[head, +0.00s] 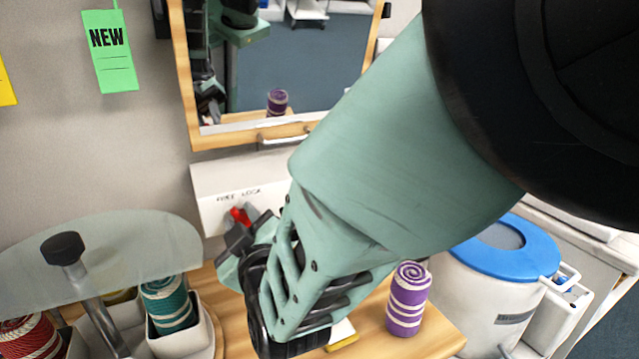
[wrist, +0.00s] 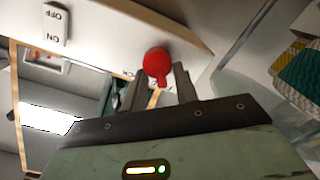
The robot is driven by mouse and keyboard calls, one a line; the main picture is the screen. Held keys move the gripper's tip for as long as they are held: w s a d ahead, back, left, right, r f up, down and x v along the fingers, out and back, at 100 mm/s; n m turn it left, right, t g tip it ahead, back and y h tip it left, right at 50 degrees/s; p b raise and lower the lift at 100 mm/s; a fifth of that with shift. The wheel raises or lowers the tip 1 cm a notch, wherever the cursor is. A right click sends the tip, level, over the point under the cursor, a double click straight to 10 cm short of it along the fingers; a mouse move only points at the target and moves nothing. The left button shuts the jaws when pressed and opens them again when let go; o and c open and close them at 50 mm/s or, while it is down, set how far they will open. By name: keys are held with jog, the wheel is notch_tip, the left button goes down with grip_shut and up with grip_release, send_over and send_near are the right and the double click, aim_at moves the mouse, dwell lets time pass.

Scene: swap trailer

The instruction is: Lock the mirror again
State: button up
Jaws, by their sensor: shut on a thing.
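The wood-framed mirror (head: 320,75) hangs on the grey wall, and part of it shows at the left of the wrist view (wrist: 75,95). Below it is a white panel (head: 212,205) with handwriting that is only partly readable as "LOCK". A red knob (head: 240,216) with a short lever sits on this panel; it is clear in the wrist view (wrist: 158,64). My gripper (wrist: 160,82) has its two fingers on either side of the red lever and is shut on it. In the head view my gripper (head: 243,238) partly hides the knob.
A white OFF/ON switch (wrist: 54,25) is on the panel. A translucent round plate (head: 120,250) on a metal post stands at left, near a teal roll (head: 168,305). A purple striped roll (head: 408,300) and a blue-lidded bin (head: 500,290) are at right.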

jog(key=m+b, duration=0.1)
jog(key=b, duration=0.1)
jog(key=m+b, duration=0.1)
jog(key=m, duration=0.1)
jog(key=shift+w+d+f+b, duration=0.15)
jog(key=shift+f+b, duration=0.05)
jog(key=shift+b, duration=0.2)
jog(key=m+b, duration=0.4)
jog(key=b, duration=0.1)
jog(key=shift+w+d+m, duration=0.1)
jog(key=shift+d+m, duration=0.15)
jog(key=shift+m, duration=0.15)
jog(key=shift+w+d+m+b, duration=0.1)
jog(key=shift+d+m+b, duration=0.05)
jog(key=shift+m+b, duration=1.85)
jog(key=shift+w+d+m+b, duration=0.15)
jog(key=shift+m+b, duration=1.45)
jog(key=shift+b, duration=0.8)
jog(key=shift+s, duration=0.1)
jog(key=o, duration=1)
jog(key=shift+r, duration=0.1)
jog(key=shift+c, duration=0.2)
jog(key=v, duration=1.7)
jog(key=shift+d+b, duration=0.2)
jog(key=shift+b, duration=0.15)
